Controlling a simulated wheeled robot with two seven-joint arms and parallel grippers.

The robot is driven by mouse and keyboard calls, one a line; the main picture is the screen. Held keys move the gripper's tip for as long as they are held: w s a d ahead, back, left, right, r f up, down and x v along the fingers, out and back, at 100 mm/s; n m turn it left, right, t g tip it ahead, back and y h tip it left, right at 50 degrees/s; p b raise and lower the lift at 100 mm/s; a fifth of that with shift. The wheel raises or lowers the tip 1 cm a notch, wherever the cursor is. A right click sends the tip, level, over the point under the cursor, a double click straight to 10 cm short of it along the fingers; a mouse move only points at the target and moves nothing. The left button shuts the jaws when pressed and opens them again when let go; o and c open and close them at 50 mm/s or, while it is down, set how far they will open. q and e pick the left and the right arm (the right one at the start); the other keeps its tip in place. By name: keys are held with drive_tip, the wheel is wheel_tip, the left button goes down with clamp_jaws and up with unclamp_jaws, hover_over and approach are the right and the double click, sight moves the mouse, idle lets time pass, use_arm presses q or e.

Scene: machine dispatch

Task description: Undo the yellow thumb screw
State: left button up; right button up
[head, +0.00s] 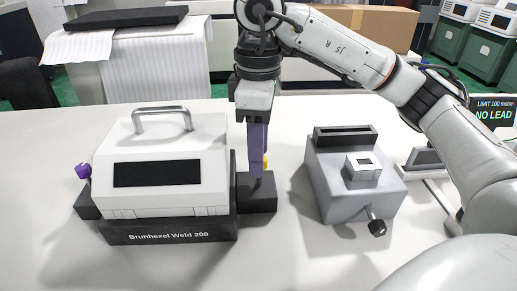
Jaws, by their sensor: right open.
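The yellow thumb screw (265,162) shows only as a small sliver behind my right gripper, beside the right side of the white machine (160,160) labelled Brunhexel Weld 200. My right gripper (257,172) points straight down next to the machine, with its purple fingers at the screw. The fingers overlap in this view, and most of the screw is hidden behind them. The right gripper is open. A purple knob (83,171) sticks out on the machine's left side. My left gripper is not in view.
A grey box (340,205) with a slot and a black-knobbed lever stands to the right. A small device (424,160) and a screen reading "NO LEAD" (495,112) are at the far right. The white table (170,270) is clear in front.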

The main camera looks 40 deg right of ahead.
use_arm(q)
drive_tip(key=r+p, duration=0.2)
drive_tip(key=p, duration=0.1)
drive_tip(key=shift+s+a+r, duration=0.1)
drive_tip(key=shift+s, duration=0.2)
use_arm(e)
wheel_tip(320, 180, up, 10)
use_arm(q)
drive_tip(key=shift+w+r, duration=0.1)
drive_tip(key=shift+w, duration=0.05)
